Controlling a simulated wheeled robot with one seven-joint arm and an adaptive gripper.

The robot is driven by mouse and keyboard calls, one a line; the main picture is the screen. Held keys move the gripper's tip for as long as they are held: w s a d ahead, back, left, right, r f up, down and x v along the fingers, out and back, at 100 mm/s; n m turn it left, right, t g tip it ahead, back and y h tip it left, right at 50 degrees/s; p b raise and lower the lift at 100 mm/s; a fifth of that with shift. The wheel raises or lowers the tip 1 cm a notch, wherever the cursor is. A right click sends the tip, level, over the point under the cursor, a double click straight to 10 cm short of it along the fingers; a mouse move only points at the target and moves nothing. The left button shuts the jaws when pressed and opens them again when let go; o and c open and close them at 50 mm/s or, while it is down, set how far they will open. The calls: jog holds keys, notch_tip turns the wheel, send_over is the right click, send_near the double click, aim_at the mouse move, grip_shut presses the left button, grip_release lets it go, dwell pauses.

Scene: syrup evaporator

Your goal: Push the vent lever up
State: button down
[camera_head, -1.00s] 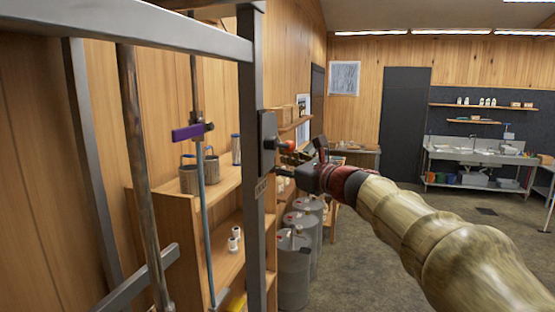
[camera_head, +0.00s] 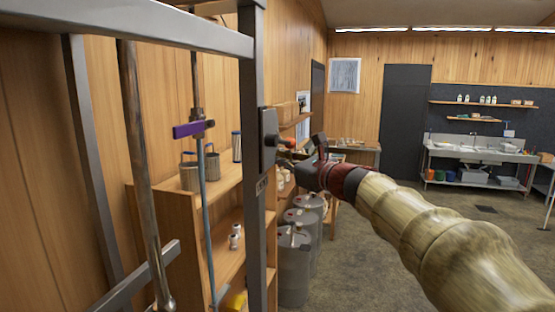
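A dark lever box (camera_head: 268,127) is fixed to the upright grey metal post. A short lever with an orange-red grip (camera_head: 286,142) sticks out from it to the right. I take this for the vent lever. My gripper (camera_head: 297,156) is at the end of my arm, which comes in from the lower right. Its dark fingers are just below and right of the orange grip. Whether they touch it is too small to tell. The finger gap is seen side-on and partly hidden, so its opening is unclear. I see nothing held.
The grey metal frame post (camera_head: 252,200) stands close on the left of my gripper. Behind it are a wooden shelf (camera_head: 228,190) with metal pails (camera_head: 208,168) and several grey drums (camera_head: 293,265). A sink bench (camera_head: 475,155) is far right. The floor (camera_head: 400,280) between is open.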

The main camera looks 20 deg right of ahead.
jog(key=c, duration=2.6)
grip_release()
jog(key=o, duration=1.1)
jog(key=shift+c, duration=0.2)
jog(key=shift+s, duration=0.1)
jog(key=v, duration=1.2)
jog(key=shift+c, duration=0.5)
